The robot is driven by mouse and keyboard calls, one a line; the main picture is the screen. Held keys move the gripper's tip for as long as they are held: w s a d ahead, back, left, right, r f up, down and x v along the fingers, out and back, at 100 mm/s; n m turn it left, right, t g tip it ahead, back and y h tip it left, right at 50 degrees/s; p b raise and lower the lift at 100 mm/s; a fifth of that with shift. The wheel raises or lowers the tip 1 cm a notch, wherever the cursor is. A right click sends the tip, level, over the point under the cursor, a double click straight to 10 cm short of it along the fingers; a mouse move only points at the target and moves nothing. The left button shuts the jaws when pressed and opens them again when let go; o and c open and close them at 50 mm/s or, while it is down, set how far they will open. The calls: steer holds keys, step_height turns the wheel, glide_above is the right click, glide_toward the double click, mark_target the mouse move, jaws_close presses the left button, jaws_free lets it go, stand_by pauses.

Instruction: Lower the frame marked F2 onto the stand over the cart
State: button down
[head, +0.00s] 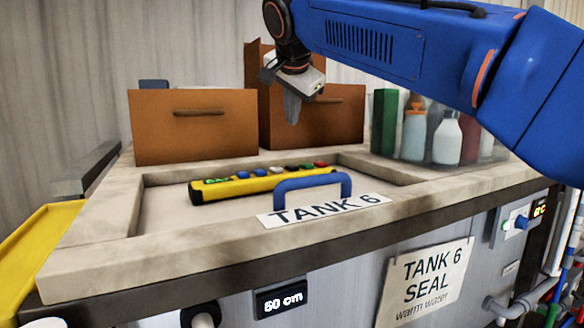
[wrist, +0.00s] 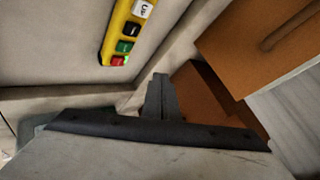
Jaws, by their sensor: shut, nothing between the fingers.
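No frame marked F2, stand or cart can be made out in either view. A yellow control box (head: 255,184) with a row of coloured buttons lies on the Tank 6 lid, behind its blue handle. Its end with white, black, green and red buttons shows at the top of the wrist view (wrist: 125,32). My gripper (head: 292,112) is shut and empty, pointing down above the back rim of the tank, behind and above the control box and in front of the brown boxes. Its closed fingers also show in the wrist view (wrist: 160,85).
The Tank 6 lid has a blue handle (head: 312,183). Brown boxes (head: 195,128) stand along the back. Several bottles (head: 446,138) stand at the right back. A yellow tray-like surface (head: 38,250) is at the left edge. A "60 cm" display (head: 282,299) is on the front.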

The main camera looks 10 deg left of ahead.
mark_target(292, 168)
steer(key=shift+f, duration=0.1)
stand_by(0.3)
steer(key=shift+f, duration=4.3)
steer(key=shift+f, duration=0.1)
steer(key=shift+f, duration=0.3)
